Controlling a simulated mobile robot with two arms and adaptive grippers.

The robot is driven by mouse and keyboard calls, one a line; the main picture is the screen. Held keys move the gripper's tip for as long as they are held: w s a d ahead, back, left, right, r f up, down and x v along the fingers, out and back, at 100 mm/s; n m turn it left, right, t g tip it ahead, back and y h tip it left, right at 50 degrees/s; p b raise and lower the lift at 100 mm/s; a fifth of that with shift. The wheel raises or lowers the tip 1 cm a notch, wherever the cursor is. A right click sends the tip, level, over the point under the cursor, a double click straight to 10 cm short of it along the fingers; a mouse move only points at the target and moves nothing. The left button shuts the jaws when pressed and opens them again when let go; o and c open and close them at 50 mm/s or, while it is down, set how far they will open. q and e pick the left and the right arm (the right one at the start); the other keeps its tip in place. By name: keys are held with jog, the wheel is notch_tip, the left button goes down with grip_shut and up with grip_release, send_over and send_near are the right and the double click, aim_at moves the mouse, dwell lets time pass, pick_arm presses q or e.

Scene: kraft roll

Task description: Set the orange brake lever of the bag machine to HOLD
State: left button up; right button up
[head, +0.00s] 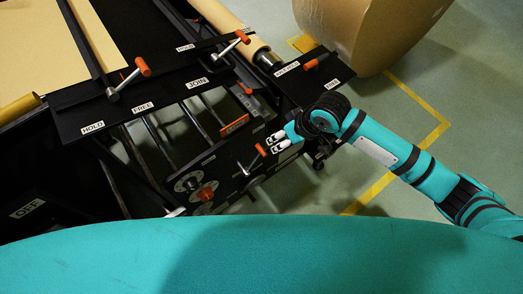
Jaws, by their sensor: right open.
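Several orange-tipped levers show on the black bag machine (170,92) in the head view; I cannot tell for sure which is the brake. One lever (130,76) stands on the bar marked HOLD (93,128), FREE (143,107) and JOIN (197,83), its grip above the FREE label. A second lever (233,45) stands farther back, near another HOLD label (185,48). A third lever (252,160) sits on the lower front panel. My right gripper (275,142) is open, just right of this third lever; contact is unclear. My left gripper is not in view.
A large kraft roll (370,28) stands at the back right on the green floor. A side plate (312,78) with an orange knob juts out above my right gripper. A red knob (206,192) sits lower left on the panel. The floor at right is clear.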

aim_at(262, 150)
jog(key=x, duration=1.5)
jog(key=shift+w+f+b, duration=0.2)
jog(key=shift+b, duration=0.2)
grip_shut()
